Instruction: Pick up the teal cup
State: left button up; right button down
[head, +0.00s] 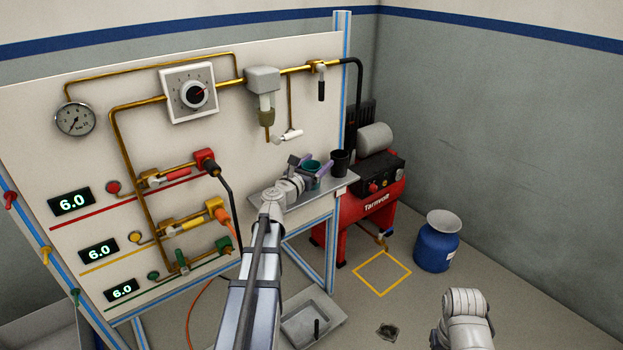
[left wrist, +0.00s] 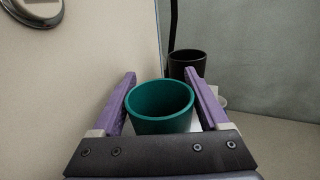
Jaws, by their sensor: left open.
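The teal cup (head: 311,175) stands upright on a small grey shelf (head: 290,203) fixed to the panel. My left gripper (head: 314,170) is at the cup. In the left wrist view my left gripper (left wrist: 161,88) is open, its purple fingers on either side of the teal cup (left wrist: 160,118). A narrow gap seems to show on the left side; whether the right finger touches the cup I cannot tell. The cup's lower part is hidden by the gripper body. My right arm shows at the bottom right of the head view, but its fingers are not visible.
A black cup (head: 340,161) stands on the shelf just beyond the teal cup; it also shows in the left wrist view (left wrist: 187,63). The panel (head: 225,130) with pipes and valves rises to the left. A red compressor (head: 370,195) stands behind the shelf.

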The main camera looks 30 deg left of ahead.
pick_arm(q)
jog(key=c, duration=1)
jog(key=shift+o, duration=0.2)
pick_arm(e)
jog(key=shift+r, duration=0.1)
